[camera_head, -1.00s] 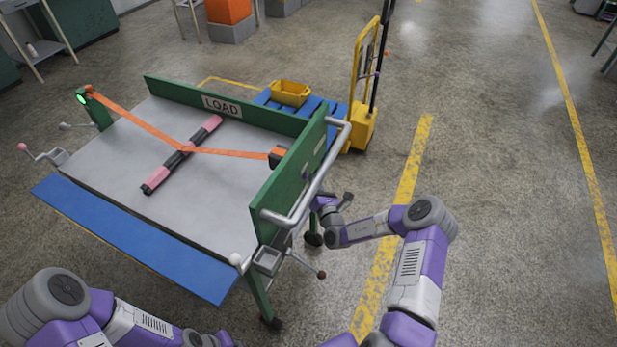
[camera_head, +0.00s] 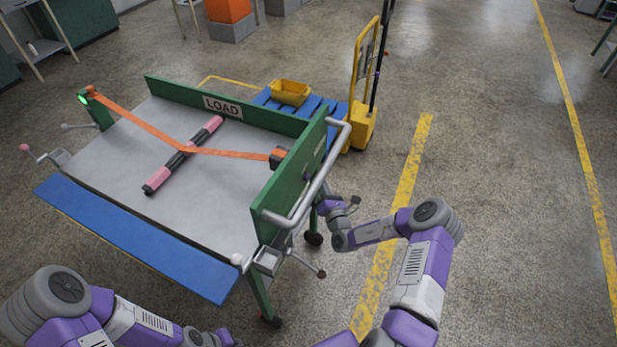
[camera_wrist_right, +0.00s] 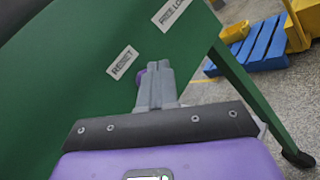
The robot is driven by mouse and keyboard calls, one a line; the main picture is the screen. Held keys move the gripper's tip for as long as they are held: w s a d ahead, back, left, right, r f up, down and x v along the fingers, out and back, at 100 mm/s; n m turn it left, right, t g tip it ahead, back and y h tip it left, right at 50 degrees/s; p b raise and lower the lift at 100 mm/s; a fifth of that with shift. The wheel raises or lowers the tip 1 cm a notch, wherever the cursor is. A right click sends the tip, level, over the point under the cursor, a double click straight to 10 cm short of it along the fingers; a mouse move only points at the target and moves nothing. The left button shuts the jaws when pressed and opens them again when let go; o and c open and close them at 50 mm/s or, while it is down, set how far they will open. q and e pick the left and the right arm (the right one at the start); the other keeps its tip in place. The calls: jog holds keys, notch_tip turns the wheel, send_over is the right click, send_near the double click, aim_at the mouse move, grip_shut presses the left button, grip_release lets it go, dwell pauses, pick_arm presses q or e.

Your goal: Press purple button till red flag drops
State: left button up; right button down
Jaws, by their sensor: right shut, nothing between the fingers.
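The purple button (camera_wrist_right: 142,74) shows in the right wrist view as a small purple edge on a green panel, beside a RESET label (camera_wrist_right: 122,62). My right gripper's fingers (camera_wrist_right: 155,70) are shut and empty, in front of the button and hiding most of it; I cannot tell whether they touch it. In the head view a small purple spot (camera_head: 308,176) shows on the cart's green end panel (camera_head: 290,185). My right gripper (camera_head: 326,206) is low beside that panel, its fingers not clear. My left arm is at the bottom left; its gripper's fingers are not visible. I make out no red flag.
The cart's grey top (camera_head: 120,170) carries a pink and black bar (camera_head: 158,180) under an orange strap (camera_head: 140,122). A grey handle (camera_head: 325,170) and a crank (camera_head: 268,260) stick out near my right arm. Open floor (camera_head: 500,230) lies to the right.

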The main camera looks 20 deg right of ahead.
jog(key=s+d, duration=0.1)
jog(key=s+d+p, duration=0.1)
jog(key=s, duration=0.1)
jog(key=shift+s+d, duration=0.2)
jog(key=shift+d, duration=0.2)
dwell(0.3)
